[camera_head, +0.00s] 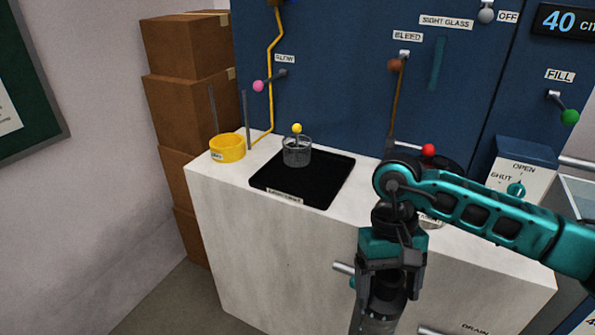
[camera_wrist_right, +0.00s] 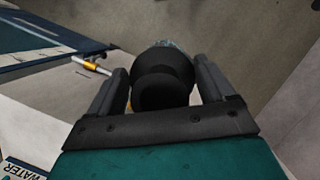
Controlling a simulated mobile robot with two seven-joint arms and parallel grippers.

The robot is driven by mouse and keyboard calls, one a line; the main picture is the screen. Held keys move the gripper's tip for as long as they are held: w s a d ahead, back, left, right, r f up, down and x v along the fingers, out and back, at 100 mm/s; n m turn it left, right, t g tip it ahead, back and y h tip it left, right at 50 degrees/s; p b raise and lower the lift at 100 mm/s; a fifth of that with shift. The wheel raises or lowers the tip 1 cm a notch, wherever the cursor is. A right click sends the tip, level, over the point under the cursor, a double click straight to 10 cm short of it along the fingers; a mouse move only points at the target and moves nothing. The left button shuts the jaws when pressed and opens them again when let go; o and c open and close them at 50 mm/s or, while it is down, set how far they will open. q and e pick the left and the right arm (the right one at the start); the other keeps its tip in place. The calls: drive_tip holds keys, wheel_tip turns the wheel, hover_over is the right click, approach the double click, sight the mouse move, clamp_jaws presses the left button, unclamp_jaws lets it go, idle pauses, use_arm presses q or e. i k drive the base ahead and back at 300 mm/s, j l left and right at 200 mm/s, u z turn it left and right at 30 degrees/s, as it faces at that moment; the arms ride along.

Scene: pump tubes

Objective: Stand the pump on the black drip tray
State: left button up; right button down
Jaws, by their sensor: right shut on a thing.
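The black drip tray (camera_head: 318,188) lies flat on the white counter, with a label on its front edge. A clear cup (camera_head: 297,156) with a yellow ball on a stem stands near its back left. My right gripper (camera_head: 388,285) points down in front of the counter, right of the tray. It is shut on a grey cylinder with a round black top, which I take to be the pump (camera_head: 378,324). In the right wrist view the pump's black top (camera_wrist_right: 163,80) sits between the two fingers. Its lower end is cut off in the head view. My left gripper is not in view.
A yellow ring-shaped holder (camera_head: 227,148) with upright rods stands left of the tray. A blue panel (camera_head: 340,70) with levers and pipes rises behind. A box with an open/shut knob (camera_head: 516,190) stands at right. The tray's front and right are bare.

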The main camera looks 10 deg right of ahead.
sight(305, 183)
drive_tip(key=i+j+z, duration=0.1)
drive_tip(key=i+j, duration=0.8)
drive_tip(key=j, duration=0.15)
